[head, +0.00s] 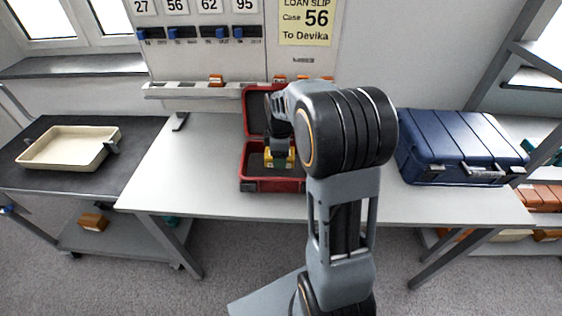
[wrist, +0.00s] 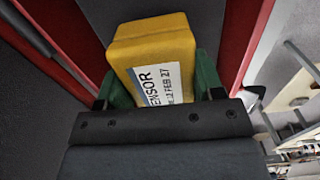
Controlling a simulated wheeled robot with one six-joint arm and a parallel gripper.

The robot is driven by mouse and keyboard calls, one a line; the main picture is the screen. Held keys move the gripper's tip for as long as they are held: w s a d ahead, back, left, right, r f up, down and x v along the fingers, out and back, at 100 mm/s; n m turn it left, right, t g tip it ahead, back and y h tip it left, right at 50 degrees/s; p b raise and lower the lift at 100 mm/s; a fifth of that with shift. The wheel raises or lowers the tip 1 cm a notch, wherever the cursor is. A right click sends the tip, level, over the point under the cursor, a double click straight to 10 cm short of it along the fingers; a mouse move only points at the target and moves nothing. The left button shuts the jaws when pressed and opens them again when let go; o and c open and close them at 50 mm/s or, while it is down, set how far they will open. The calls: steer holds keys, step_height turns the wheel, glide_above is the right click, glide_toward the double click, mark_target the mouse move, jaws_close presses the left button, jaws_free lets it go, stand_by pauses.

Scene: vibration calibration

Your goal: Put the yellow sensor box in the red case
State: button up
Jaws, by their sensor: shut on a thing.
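The yellow sensor box (wrist: 150,45) carries a white label reading "SENSOR" and a date. My gripper (wrist: 155,85) is shut on it, with a green-faced finger on each side. In the head view the sensor box (head: 268,160) shows at the end of my arm, over or inside the red case (head: 262,186). The red case stands open on the white table with its lid raised at the back. Red case edges also show on both sides in the wrist view (wrist: 242,45). My arm hides the right part of the case, and I cannot tell whether the box touches its floor.
A closed blue case (head: 455,145) stands on the table (head: 200,150) to the right. A cream tray (head: 68,148) is on a dark cart at the left. A wall panel with numbers and a "Case 56" loan slip (head: 307,22) rises behind. The table left of the red case is clear.

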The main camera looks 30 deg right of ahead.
steer(key=shift+f, duration=1.55)
steer(key=shift+f, duration=0.15)
steer(key=o, duration=1)
